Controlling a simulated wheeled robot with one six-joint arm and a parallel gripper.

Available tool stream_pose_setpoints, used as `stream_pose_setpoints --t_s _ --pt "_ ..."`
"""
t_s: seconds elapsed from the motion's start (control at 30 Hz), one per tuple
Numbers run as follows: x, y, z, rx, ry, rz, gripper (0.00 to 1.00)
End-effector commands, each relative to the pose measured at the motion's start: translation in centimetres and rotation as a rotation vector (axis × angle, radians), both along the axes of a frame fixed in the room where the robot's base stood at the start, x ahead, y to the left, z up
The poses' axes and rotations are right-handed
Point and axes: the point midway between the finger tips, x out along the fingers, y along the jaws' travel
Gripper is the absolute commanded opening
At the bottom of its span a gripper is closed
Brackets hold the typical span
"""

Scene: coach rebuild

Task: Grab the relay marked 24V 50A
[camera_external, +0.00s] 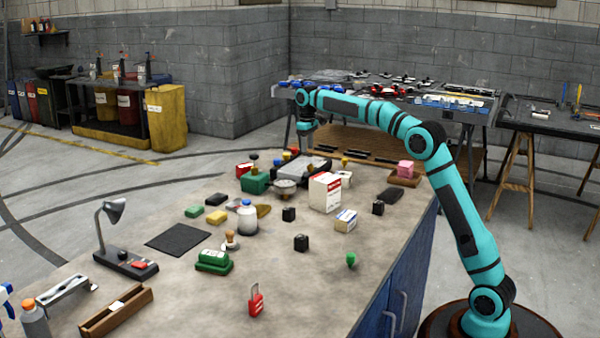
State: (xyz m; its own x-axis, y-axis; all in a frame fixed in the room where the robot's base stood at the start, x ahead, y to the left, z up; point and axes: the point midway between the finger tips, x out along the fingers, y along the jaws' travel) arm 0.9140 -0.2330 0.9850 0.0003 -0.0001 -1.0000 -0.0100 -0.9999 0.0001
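My gripper (307,148) points down above the far part of the bench, over a dark grey device (303,168), away from all three blocks. Whether its fingers are open or shut does not show.
A red-and-white box (325,192) and a smaller box (346,220) stand among the blocks. The front middle is mostly clear.

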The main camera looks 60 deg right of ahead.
Motion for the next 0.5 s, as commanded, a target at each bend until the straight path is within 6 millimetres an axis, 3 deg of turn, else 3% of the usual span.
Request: stream_pose_setpoints --t_s 0.5 --pt "-0.4 0.3 -5.1 0.0 0.0 0.0 0.4"
